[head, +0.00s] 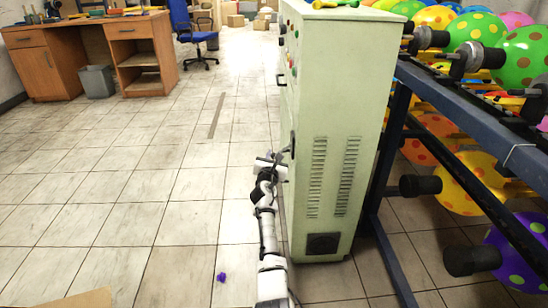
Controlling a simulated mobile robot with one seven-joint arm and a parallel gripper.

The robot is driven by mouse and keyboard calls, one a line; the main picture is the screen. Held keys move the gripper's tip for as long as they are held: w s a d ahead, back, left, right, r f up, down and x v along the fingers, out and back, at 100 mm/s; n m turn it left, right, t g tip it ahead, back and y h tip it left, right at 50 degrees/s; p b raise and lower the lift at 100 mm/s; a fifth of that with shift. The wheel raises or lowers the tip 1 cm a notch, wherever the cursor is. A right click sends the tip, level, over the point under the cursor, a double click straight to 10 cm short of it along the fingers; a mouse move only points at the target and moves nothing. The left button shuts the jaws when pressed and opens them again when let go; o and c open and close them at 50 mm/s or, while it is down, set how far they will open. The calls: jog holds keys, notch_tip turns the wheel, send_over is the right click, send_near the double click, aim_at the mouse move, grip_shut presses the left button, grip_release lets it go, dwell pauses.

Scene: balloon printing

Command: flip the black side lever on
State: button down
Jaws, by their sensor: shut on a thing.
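A tall pale-green control cabinet (325,110) stands in the middle of the head view. Colored buttons (293,72) show on its narrow left face, seen at a steep angle. The black side lever (292,142) shows as a small dark shape at about mid-height on that face. My gripper (282,155) is at the end of my white arm, right against the left face. It is shut on the black lever. The fingertips and most of the lever are small and partly hidden, so the lever's exact position cannot be told.
A blue metal rack (455,98) with spotted balloons (468,185) stands to the right of the cabinet. A wooden desk (145,45), a grey bin (96,82) and a blue chair (193,35) are at the back left.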

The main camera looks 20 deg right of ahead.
jog(key=shift+w+a+r, duration=0.1)
jog(key=shift+a+r, duration=0.1)
jog(key=shift+r, duration=0.25)
jog(key=r+m+p, duration=0.1)
jog(key=p, duration=0.2)
jog(key=shift+w+a+r+m, duration=0.1)
jog(key=shift+a+r+m, duration=0.25)
jog(key=shift+m, duration=0.05)
notch_tip(320, 180, up, 7)
jog(key=m+y+p, duration=0.1)
jog(key=m+p, duration=0.3)
jog(key=p, duration=0.3)
jog(key=m+y+p, duration=0.1)
jog(key=m+p, duration=0.4)
jog(key=p, duration=0.2)
jog(key=shift+d+f+g, duration=0.1)
jog(key=shift+f+g, duration=0.1)
jog(key=shift+g, duration=0.2)
jog(key=shift+d+r+m+y+p, duration=0.25)
jog(key=shift+d+m+y+p, duration=0.15)
jog(key=shift+m+p, duration=0.5)
